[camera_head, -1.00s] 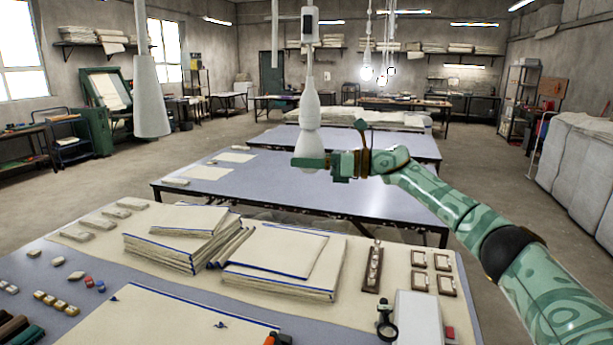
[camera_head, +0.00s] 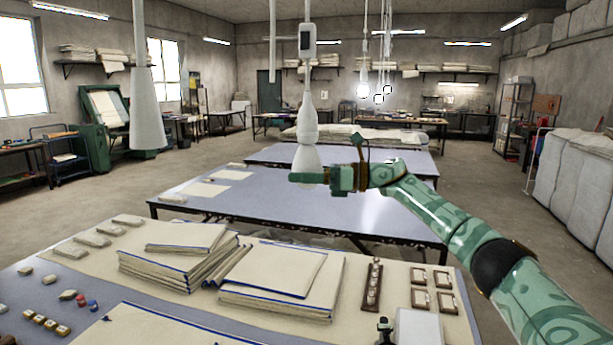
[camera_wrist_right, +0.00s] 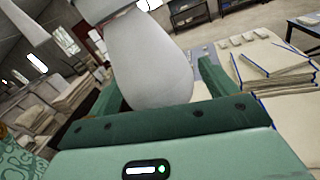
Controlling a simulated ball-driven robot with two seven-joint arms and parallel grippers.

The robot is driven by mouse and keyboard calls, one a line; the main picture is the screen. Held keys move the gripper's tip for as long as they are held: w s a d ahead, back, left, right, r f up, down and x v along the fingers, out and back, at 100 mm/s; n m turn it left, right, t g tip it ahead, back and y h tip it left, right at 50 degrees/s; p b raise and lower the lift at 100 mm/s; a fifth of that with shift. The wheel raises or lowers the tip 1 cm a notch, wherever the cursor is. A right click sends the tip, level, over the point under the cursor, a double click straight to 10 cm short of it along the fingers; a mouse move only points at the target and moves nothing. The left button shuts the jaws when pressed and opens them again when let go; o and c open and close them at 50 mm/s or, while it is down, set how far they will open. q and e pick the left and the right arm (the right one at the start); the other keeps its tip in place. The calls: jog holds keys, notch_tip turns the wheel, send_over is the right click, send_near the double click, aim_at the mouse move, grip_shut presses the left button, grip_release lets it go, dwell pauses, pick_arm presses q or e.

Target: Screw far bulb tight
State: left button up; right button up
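A white hanging lamp (camera_head: 308,112) comes down in the middle of the head view. Its pale pear-shaped bulb (camera_head: 307,156) is at the lower end. My right gripper (camera_head: 308,177) is at the lower part of this bulb, with a green finger crossing in front of it. The bulb's threads and socket contact cannot be made out. My left gripper is not in view.
Another white lamp (camera_head: 147,105) hangs at the left. Small lit bulbs (camera_head: 363,91) hang far back. The near table (camera_head: 385,265) carries cloth stacks (camera_head: 275,272) and small frames. A blue-topped table (camera_head: 375,215) stands behind it. Air around the central lamp is open.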

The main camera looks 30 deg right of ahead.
jog(key=b+v, duration=0.2)
jog(key=v, duration=1.4)
jog(key=shift+s+d+b, duration=0.15)
jog(key=shift+b, duration=0.2)
